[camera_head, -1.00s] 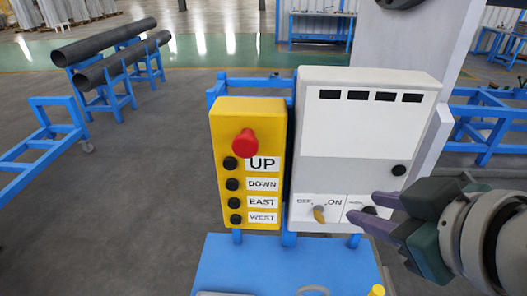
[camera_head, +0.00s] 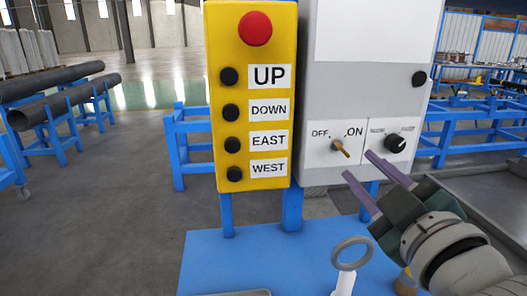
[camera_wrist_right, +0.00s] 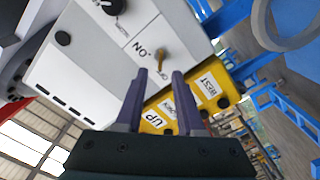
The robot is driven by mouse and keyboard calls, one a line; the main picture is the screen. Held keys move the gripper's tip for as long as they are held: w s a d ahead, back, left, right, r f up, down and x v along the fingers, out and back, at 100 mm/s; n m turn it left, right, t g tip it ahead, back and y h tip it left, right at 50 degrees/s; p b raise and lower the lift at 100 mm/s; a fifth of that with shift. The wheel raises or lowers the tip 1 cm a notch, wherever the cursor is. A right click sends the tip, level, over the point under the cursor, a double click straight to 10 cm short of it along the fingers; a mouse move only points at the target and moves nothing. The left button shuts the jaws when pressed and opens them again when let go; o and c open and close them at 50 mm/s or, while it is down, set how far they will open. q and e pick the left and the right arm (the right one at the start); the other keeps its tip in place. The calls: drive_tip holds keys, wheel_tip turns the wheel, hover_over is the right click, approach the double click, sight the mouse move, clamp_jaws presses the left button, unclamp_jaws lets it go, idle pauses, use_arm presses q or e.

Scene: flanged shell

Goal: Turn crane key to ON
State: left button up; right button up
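The crane key (camera_head: 342,150) is a small brass key in the lower left of the grey control box (camera_head: 360,105). It stands out below OFF and ON labels, its handle slanting down to the right in the head view. My right gripper (camera_head: 360,165) is open and empty, its two purple fingers just below and right of the key, pointing up-left at the panel. In the right wrist view the key (camera_wrist_right: 160,58) shows just ahead of the fingertips (camera_wrist_right: 160,72), roughly in line with the gap. I cannot tell whether they touch. My left gripper is not in view.
A black knob (camera_head: 395,144) sits right of the key. A yellow button box (camera_head: 252,186) with a red stop button (camera_head: 255,28) hangs to the left. Below are a blue surface (camera_head: 245,260) and a grey ring on a white stem (camera_head: 351,253). Blue frames stand behind.

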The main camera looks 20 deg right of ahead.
sight(345, 153)
drive_tip(key=x, duration=0.6)
drive_tip(key=shift+w, duration=0.15)
drive_tip(key=shift+c, duration=0.2)
clamp_jaws()
